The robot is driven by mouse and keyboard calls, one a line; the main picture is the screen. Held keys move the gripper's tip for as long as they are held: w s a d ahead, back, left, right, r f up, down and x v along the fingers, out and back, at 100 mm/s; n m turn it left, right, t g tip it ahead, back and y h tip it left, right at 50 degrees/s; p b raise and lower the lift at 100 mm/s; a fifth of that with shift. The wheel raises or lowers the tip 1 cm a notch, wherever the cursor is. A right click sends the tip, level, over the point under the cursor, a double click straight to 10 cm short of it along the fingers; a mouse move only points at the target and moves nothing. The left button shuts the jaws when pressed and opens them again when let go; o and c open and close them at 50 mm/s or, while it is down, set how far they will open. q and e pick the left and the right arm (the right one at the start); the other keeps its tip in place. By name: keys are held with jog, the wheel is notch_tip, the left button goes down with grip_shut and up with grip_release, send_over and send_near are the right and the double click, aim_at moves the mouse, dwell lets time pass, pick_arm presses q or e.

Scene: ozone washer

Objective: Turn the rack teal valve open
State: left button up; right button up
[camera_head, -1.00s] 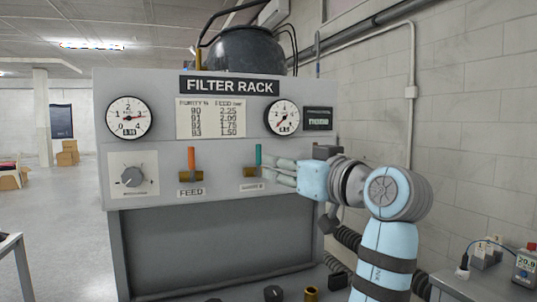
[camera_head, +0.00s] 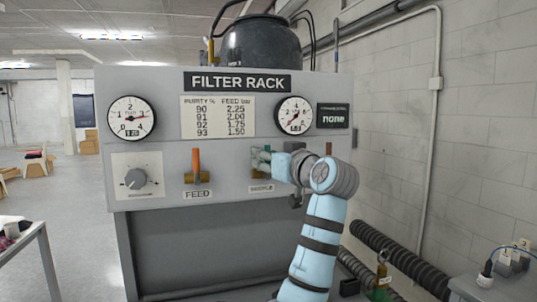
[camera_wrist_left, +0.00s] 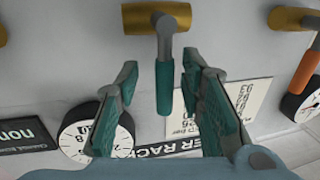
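The teal valve handle (camera_wrist_left: 163,88) shows in the left wrist view, hanging from a brass body (camera_wrist_left: 158,18) on the grey rack panel (camera_head: 230,200). That view is upside down relative to the head view, where the handle stands upright. My left gripper (camera_head: 262,162) is at this valve, above the SAMPLE label (camera_head: 262,188). In the left wrist view its two fingers (camera_wrist_left: 158,75) are open, one on each side of the teal handle, with visible gaps. In the head view, the fingers hide most of the valve. My right gripper is not in view.
An orange-handled FEED valve (camera_head: 196,160) stands upright to the left, with a grey knob (camera_head: 135,179) beyond it. A reddish handle (camera_head: 328,149) shows just right of my arm. Two gauges (camera_head: 131,118) and a display reading "none" (camera_head: 333,118) sit above.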

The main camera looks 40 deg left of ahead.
pick_arm(q)
jog(key=shift+s+d+r, duration=0.1)
jog(key=shift+s+r, duration=0.1)
jog(key=shift+s, duration=0.2)
jog(key=shift+c, duration=0.6)
jog(key=shift+w+f, duration=0.1)
jog(key=shift+w, duration=0.05)
grip_shut()
